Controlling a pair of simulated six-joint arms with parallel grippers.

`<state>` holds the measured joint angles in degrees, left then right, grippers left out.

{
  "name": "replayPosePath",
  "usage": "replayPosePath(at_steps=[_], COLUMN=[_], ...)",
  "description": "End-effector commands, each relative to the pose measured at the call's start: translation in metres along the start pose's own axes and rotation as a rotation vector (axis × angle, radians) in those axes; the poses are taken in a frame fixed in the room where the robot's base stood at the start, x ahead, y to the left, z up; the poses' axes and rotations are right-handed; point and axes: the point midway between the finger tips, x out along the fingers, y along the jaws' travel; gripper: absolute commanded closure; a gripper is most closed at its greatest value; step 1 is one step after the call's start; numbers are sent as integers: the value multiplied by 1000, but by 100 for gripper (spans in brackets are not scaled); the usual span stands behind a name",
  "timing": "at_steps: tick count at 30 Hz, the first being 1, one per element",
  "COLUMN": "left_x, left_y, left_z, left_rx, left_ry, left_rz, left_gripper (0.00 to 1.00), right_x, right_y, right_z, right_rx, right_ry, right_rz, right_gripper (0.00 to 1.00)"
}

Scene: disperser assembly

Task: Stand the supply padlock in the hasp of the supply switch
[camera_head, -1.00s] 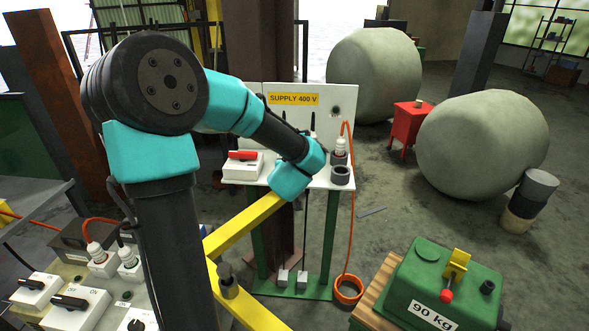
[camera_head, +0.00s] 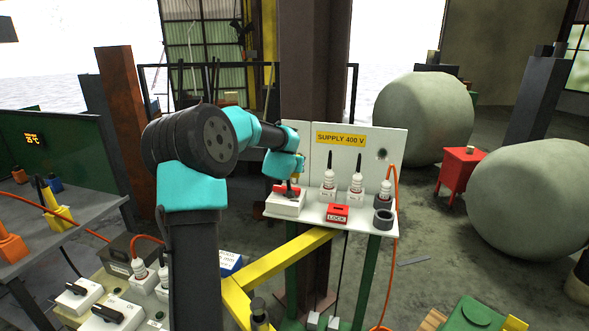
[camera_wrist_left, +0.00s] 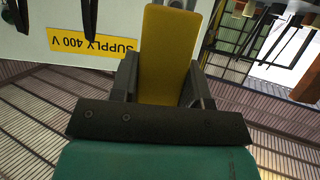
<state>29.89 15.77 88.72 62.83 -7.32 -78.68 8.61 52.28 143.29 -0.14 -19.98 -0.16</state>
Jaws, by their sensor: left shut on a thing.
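The supply switch (camera_head: 286,204) is a white box with a red handle, at the left end of the white shelf under the yellow SUPPLY 400 V sign. My left gripper (camera_head: 291,189) is right over the switch, its dark fingers partly covering the handle. In the left wrist view the gripper (camera_wrist_left: 162,85) is shut on a yellow slab, which I take for the supply padlock (camera_wrist_left: 166,50). My right gripper is not in view.
A red block marked LOCK (camera_head: 338,213) with a dark slot on top sits on the shelf, right of the switch. The white back panel (camera_head: 390,147) rises behind.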

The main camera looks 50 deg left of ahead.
Motion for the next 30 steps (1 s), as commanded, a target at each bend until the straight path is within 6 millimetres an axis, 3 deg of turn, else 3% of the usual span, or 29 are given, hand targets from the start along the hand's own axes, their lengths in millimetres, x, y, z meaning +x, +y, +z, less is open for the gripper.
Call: replayPosePath(at_steps=[12,30], left_x=[0,11], left_y=[0,1], left_z=[0,28], left_rx=[1,3], left_ry=[1,1], left_rz=[0,2], left_gripper=[85,85], right_x=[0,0], right_y=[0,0], right_z=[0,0], right_rx=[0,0], right_ry=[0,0], right_rz=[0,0], right_gripper=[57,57])
